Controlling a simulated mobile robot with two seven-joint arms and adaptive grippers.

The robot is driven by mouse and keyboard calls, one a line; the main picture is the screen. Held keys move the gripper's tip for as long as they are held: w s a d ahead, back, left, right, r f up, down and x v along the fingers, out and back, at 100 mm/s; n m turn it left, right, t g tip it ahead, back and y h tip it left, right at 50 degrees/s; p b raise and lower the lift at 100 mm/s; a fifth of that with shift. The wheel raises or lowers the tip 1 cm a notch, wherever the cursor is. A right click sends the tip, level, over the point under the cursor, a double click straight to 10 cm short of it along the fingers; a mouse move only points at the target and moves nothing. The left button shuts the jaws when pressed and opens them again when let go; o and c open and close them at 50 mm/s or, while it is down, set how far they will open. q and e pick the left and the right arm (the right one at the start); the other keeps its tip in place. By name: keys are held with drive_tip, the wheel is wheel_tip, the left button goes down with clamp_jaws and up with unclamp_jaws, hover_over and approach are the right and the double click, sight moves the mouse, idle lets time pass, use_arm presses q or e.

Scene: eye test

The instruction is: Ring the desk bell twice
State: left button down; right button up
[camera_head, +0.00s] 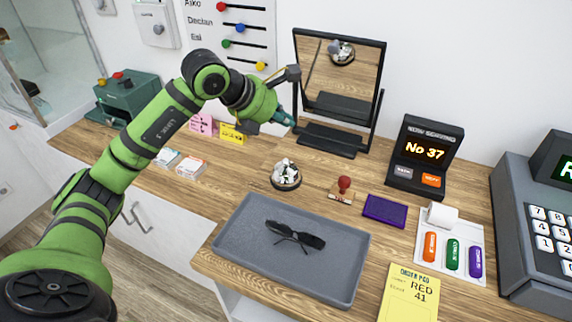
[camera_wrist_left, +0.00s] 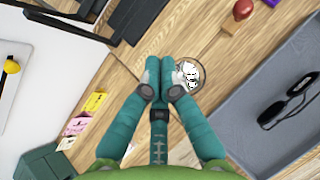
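The desk bell (camera_head: 285,174) has a shiny silver dome on a dark round base. It stands on the wooden counter behind the grey tray. It also shows in the left wrist view (camera_wrist_left: 191,74), just right of the fingertips and partly covered by a finger. My left gripper (camera_head: 291,122) is above the counter, higher in the head view than the bell and apart from it. In the left wrist view its teal fingers (camera_wrist_left: 158,68) are together with nothing seen between them. My right gripper is in neither view.
A mirror (camera_head: 340,75) stands behind the bell. The grey tray (camera_head: 235,235) with sunglasses (camera_head: 296,236) lies in front. A red-handled stamp (camera_head: 344,185), a purple pad (camera_head: 385,211) and a number display (camera_head: 424,155) are to the right. Small card stacks (camera_head: 190,167) lie left.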

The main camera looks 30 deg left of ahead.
sight(284, 163)
use_arm(q)
wheel_tip(284, 163, down, 8)
drive_tip(key=b, duration=0.6)
drive_tip(key=shift+f, duration=0.4)
drive_tip(key=shift+b, duration=0.3)
idle(0.9)
drive_tip(key=shift+f+b, duration=0.4)
drive_tip(key=shift+f+b, duration=0.4)
drive_tip(key=shift+f, duration=0.05)
idle(0.6)
drive_tip(key=shift+r, duration=0.1)
drive_tip(key=shift+r+p, duration=0.55)
drive_tip(key=shift+r, duration=0.25)
